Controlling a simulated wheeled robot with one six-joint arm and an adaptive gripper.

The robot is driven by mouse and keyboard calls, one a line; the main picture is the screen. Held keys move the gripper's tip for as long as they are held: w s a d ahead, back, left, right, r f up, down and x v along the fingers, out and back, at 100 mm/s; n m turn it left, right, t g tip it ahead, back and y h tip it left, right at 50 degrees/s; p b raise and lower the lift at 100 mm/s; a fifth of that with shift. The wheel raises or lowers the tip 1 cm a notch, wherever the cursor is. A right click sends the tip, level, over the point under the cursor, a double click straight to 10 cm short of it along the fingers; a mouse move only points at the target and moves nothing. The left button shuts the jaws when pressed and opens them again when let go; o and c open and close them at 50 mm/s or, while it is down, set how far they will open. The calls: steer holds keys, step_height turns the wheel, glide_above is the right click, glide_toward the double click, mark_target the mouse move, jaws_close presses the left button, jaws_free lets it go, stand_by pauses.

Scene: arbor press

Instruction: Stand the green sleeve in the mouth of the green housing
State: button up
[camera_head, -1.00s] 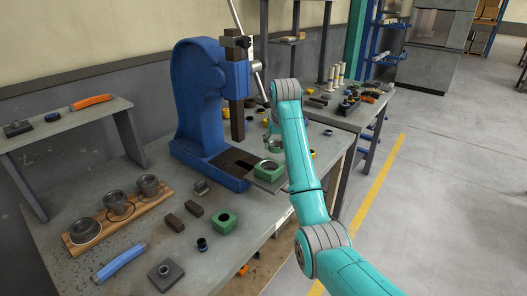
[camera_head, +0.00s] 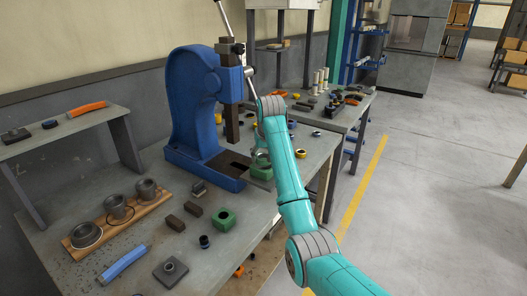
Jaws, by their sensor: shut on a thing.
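A green housing (camera_head: 261,164) sits on the plate at the foot of the blue arbor press (camera_head: 196,105); my arm hides much of it and I cannot see its mouth clearly. My gripper (camera_head: 259,151) is just above or at this housing, mostly behind my own wrist. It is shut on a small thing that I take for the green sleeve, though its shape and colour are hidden. I cannot tell whether it touches the housing. Another green block with a round hole (camera_head: 223,219) lies on the bench nearer to me.
A wooden rack (camera_head: 118,219) with several metal cups, dark blocks (camera_head: 175,222), a blue-handled tool (camera_head: 122,263) and a grey square block (camera_head: 170,271) lie on the bench. The press's lever and ram (camera_head: 231,115) rise beside my wrist. Small parts crowd the bench behind.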

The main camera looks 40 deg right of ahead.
steer(key=shift+f, duration=0.35)
steer(key=shift+f, duration=0.4)
stand_by(0.7)
steer(key=o, duration=1.4)
steer(key=shift+o, duration=0.2)
steer(key=v, duration=0.7)
steer(key=shift+s+r, duration=0.1)
steer(key=shift+r, duration=0.1)
